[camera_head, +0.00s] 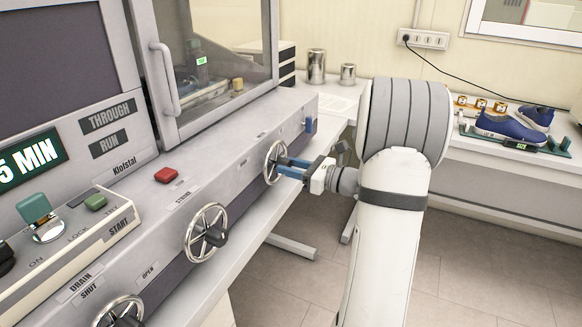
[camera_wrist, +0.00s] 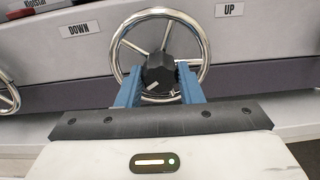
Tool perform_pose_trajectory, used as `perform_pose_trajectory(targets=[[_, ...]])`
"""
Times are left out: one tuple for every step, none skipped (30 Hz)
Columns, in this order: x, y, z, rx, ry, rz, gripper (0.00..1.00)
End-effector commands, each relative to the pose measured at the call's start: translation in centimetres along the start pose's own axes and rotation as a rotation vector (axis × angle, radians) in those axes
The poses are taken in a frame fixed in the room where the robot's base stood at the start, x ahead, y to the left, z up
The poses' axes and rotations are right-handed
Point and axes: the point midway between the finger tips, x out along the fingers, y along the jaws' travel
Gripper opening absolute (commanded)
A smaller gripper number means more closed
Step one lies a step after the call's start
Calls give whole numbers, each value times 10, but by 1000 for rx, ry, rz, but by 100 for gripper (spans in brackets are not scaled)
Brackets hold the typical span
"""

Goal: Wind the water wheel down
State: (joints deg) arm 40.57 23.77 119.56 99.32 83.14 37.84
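The water wheel is a chrome handwheel (camera_wrist: 203,42) with a dark faceted hub knob (camera_wrist: 158,70), between a DOWN label (camera_wrist: 79,29) on the left and an UP label (camera_wrist: 230,9) on the right. In the head view it is the farthest wheel (camera_head: 268,163) on the machine's sloped front. My gripper (camera_wrist: 160,80) has blue fingers on both sides of the hub knob, seemingly closed on it. In the head view my gripper (camera_head: 284,167) reaches the wheel from the right. The fingers hide part of the lower rim.
Two more handwheels, a middle one (camera_head: 206,233) and a near one (camera_head: 120,312), stick out from the same front. A bench with blue shoes (camera_head: 508,126) stands at right. Floor is clear below.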

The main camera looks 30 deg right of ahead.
Motion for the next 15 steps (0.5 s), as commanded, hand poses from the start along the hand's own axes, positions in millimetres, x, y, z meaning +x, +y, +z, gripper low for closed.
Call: perform_pose_trajectory(targets=[[0,0,0,0,0,0,29],[0,0,0,0,0,0,26],[0,0,0,0,0,0,23],[0,0,0,0,0,0,21],[0,0,0,0,0,0,18],[0,0,0,0,0,0,15],[0,0,0,0,0,0,12],[0,0,0,0,0,0,10],[0,0,0,0,0,0,10],[0,0,0,-1,0,0,10],[0,0,0,-2,0,0,10],[0,0,0,-6,0,0,10],[0,0,-1,-9,0,0,10],[0,0,-1,-14,0,1,10],[0,0,-1,-23,0,1,10]])
